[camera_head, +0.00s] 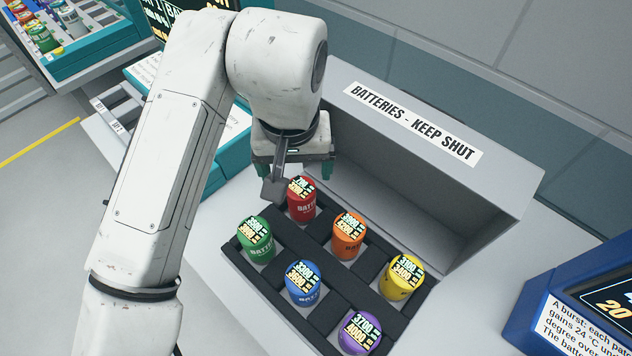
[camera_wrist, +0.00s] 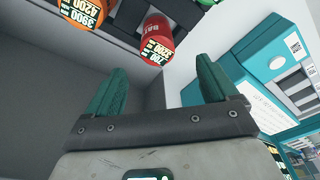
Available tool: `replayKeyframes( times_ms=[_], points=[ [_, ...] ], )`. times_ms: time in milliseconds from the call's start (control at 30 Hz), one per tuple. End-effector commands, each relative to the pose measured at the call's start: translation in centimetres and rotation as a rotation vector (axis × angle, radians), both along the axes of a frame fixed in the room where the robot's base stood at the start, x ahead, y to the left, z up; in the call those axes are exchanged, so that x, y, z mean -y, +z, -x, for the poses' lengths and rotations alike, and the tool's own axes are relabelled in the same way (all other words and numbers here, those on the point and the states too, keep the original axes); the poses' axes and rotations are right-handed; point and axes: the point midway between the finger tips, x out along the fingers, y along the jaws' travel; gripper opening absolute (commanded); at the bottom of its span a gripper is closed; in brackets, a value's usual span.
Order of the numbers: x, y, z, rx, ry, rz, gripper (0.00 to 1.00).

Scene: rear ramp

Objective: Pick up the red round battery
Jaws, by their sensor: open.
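The red round battery (camera_head: 302,206) stands upright at the back left of a black rack (camera_head: 281,232), with a lit label on its top. My gripper (camera_head: 293,173) is above and just behind it in the head view, partly hidden by my arm. In the wrist view my gripper (camera_wrist: 162,68) is open, its two teal fingers spread and nothing between them. The red battery (camera_wrist: 158,35) shows there beyond the fingertips, apart from them.
Orange (camera_head: 348,235), green (camera_head: 256,240), blue (camera_head: 303,283), yellow (camera_head: 400,278) and purple (camera_head: 359,332) batteries share the rack. A grey open case lid marked "BATTERIES - KEEP SHUT" (camera_head: 430,150) rises close behind. Teal boxes (camera_head: 235,140) lie left; a blue box (camera_head: 545,310) stands right.

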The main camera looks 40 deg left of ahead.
Motion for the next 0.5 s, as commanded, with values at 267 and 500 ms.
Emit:
replayKeyframes(
  times_ms=[267,500],
  points=[
    [-0.4,-3.8,-0.4,-0.003,0.003,0.002,0.87],
    [-0.5,-5.6,-0.7,-0.003,0.001,0.001,0.87]
  ],
)
